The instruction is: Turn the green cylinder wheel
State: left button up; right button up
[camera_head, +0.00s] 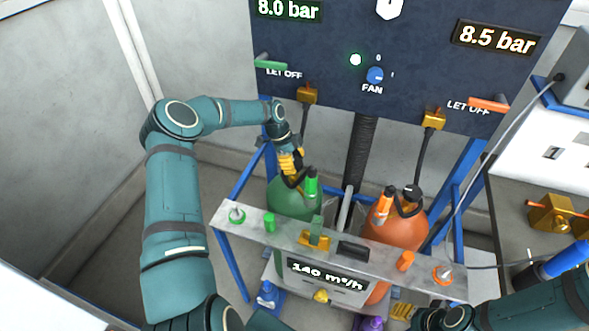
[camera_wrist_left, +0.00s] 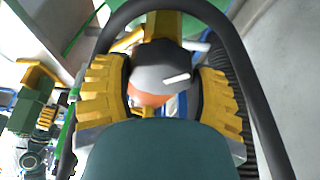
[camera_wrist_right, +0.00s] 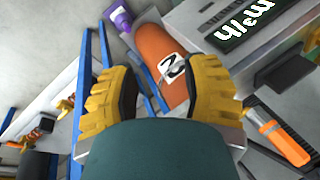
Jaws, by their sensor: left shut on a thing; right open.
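The green cylinder (camera_head: 290,199) stands on the left behind a grey metal panel. My left gripper (camera_head: 291,168) reaches down to its top from the left, and its yellow fingers hide the wheel in the head view. In the left wrist view a dark grey round wheel (camera_wrist_left: 165,66) with a white mark sits between the yellow fingers, which are shut on it. My right gripper (camera_wrist_right: 165,98) is open and empty, with the orange cylinder (camera_wrist_right: 160,55) beyond its fingers in the right wrist view.
The grey panel (camera_head: 271,238) carries knobs and a 140 m³/h display in front of the cylinders. Black hoses curve near the cylinder tops. A dark board (camera_head: 330,50) with pressure displays stands behind. A workbench (camera_head: 520,235) is at the right.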

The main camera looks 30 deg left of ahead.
pick_arm(q)
jog(key=m+g+b, duration=0.1)
jog(key=m, duration=0.1)
jog(key=m+b, duration=0.2)
jog(key=shift+w+a+m+g, duration=0.1)
jog(key=shift+m+g, duration=0.2)
jog(key=shift+g, duration=0.1)
jog(key=shift+r+m+g+y+b, duration=0.15)
jog(key=shift+m+g+b, duration=0.25)
jog(key=shift+m, duration=0.55)
jog(key=shift+f+m+g+y+b, duration=0.15)
jog(key=shift+m+g+b, duration=0.25)
jog(key=shift+m, duration=0.55)
jog(key=shift+r, duration=0.1)
jog(key=o, duration=1.2)
